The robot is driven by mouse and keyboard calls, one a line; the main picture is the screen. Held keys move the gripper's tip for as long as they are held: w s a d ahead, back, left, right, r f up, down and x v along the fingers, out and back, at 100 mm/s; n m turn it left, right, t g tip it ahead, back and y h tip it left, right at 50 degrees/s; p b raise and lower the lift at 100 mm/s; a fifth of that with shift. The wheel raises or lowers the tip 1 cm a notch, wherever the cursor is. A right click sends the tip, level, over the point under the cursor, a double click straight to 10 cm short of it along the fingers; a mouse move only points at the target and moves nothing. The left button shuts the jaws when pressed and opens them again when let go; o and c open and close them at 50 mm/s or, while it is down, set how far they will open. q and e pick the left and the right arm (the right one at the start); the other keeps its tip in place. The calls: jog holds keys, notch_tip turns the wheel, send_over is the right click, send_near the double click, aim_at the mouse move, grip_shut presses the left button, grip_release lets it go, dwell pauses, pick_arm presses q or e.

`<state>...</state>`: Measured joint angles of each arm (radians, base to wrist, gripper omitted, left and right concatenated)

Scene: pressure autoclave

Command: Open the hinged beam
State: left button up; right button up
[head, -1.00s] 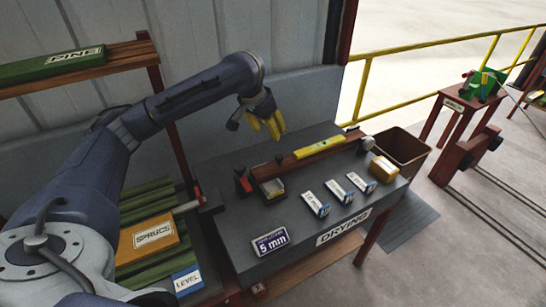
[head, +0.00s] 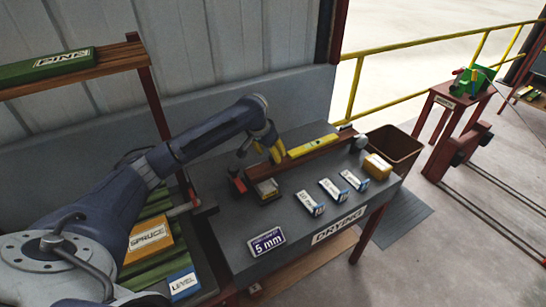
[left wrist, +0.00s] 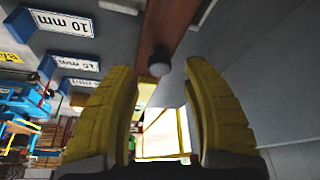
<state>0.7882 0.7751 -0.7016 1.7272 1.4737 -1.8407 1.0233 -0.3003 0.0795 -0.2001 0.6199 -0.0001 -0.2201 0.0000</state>
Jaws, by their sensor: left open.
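The brown beam (head: 302,162) lies low along the back of the dark drying table, with a yellow bar (head: 312,146) on top. A round grey knob (head: 361,142) is at its right end. My left gripper (head: 270,152) is open and empty, fingers pointing down, over or just behind the beam's left part; the exact gap cannot be told. In the left wrist view, the beam (left wrist: 170,25) runs between and beyond the open yellow fingers (left wrist: 167,105), with a round knob (left wrist: 159,63) at its end. My right gripper is not in view.
A 5 mm plaque (head: 266,242) lies near the front. A red block (head: 238,184) is at the beam's left. A brown bin (head: 396,146) stands right of the table.

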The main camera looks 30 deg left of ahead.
pick_arm(q)
jog(key=shift+x, duration=1.6)
grip_shut()
